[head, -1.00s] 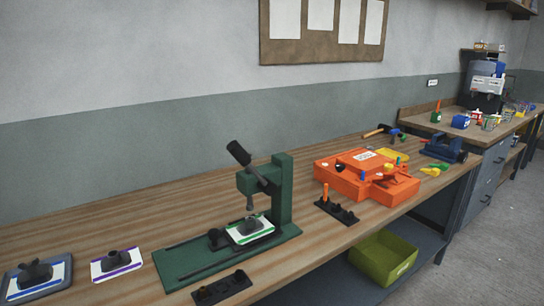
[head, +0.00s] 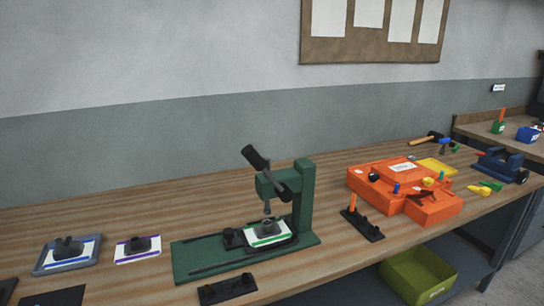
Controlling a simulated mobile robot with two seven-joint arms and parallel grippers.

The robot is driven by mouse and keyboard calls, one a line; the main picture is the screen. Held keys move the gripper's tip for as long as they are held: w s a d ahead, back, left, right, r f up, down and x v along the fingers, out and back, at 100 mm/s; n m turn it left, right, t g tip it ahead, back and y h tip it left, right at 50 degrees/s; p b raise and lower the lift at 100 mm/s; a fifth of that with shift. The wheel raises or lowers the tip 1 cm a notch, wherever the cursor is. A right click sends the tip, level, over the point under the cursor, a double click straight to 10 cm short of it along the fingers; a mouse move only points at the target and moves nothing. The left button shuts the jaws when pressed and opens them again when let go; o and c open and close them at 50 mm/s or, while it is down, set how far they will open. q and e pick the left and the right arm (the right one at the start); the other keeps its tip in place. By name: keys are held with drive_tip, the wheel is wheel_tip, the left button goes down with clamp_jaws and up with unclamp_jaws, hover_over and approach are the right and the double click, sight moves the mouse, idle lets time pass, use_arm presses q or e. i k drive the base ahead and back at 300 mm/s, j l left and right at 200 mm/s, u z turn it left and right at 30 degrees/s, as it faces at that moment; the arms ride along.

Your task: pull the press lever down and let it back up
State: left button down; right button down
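The green press (head: 308,200) stands upright on the wooden bench, on a flat green base (head: 200,256). Its press lever (head: 265,170) is a dark arm with a thick black grip that slants up and to the left from the press head. Below the head, a dark part (head: 268,225) sits on a white card with a green stripe (head: 268,241). I cannot tell whether the ram touches that part. Neither of my grippers shows in the head view.
Two dark parts on cards lie at left, one in a grey-blue tray (head: 67,268), one on a purple-striped card (head: 138,261). A black holder (head: 228,289) lies in front of the press.

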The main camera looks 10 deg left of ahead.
sight(286, 195)
drive_tip(key=i+l+u, duration=0.2)
drive_tip(key=l, duration=0.5)
drive_tip(key=l+u, duration=0.2)
drive_tip(key=l, duration=0.45)
drive_tip(key=k, duration=0.05)
